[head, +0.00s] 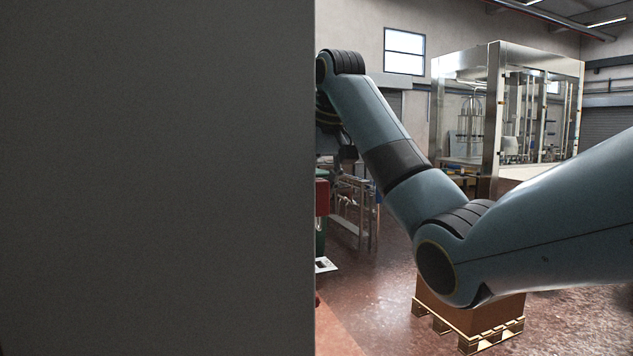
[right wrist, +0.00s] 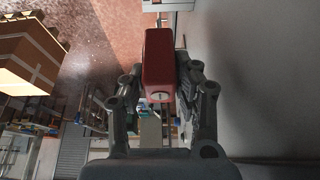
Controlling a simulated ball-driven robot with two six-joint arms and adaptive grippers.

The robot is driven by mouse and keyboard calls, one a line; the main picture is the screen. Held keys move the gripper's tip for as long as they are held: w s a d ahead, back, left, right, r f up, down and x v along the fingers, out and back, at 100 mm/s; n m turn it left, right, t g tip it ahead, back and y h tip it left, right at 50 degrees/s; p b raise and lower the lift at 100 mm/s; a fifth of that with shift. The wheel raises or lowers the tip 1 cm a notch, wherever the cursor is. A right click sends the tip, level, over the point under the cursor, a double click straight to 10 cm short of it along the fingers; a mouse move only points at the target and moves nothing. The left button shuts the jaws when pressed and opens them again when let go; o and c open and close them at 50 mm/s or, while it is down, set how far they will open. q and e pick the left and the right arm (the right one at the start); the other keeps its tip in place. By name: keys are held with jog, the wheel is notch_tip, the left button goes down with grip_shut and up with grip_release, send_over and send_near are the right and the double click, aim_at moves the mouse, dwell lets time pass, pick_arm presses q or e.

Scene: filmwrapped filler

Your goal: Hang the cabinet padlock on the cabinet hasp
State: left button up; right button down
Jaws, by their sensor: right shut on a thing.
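The red cabinet padlock (right wrist: 158,58) is in my right gripper (right wrist: 160,75) in the right wrist view. Its keyhole end faces the camera, and its shackle cannot be made out clearly. The right gripper's fingers are shut on the padlock from both sides. A large dark grey panel, seemingly the cabinet (head: 155,180), fills the left half of the head view. A plain grey surface (right wrist: 265,75) runs along the right of the wrist view, beside the gripper. I cannot make out the hasp in either view. My left gripper is not in view.
A pale grey box-like part (right wrist: 167,4) shows at the wrist view's top edge. In the head view, a brown carton (head: 490,312) stands on a pallet (head: 495,336), below my right arm. A glass-walled metal machine (head: 495,110) stands farther back. Red-brown floor is open between.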

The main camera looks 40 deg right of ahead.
aim_at(321, 232)
jog(key=shift+f, duration=0.15)
jog(key=shift+d, duration=0.25)
jog(key=shift+a+f, duration=0.2)
jog(key=shift+a, duration=0.05)
jog(key=shift+f, duration=0.45)
jog(key=shift+d+f+b, duration=0.1)
jog(key=shift+f+b, duration=0.35)
jog(key=shift+f, duration=1.55)
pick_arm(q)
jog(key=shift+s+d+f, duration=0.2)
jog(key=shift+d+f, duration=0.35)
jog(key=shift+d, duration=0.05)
pick_arm(e)
jog(key=shift+f, duration=2.15)
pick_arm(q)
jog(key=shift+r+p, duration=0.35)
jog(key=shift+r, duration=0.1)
pick_arm(e)
jog(key=shift+s+f, duration=0.1)
jog(key=shift+f, duration=0.3)
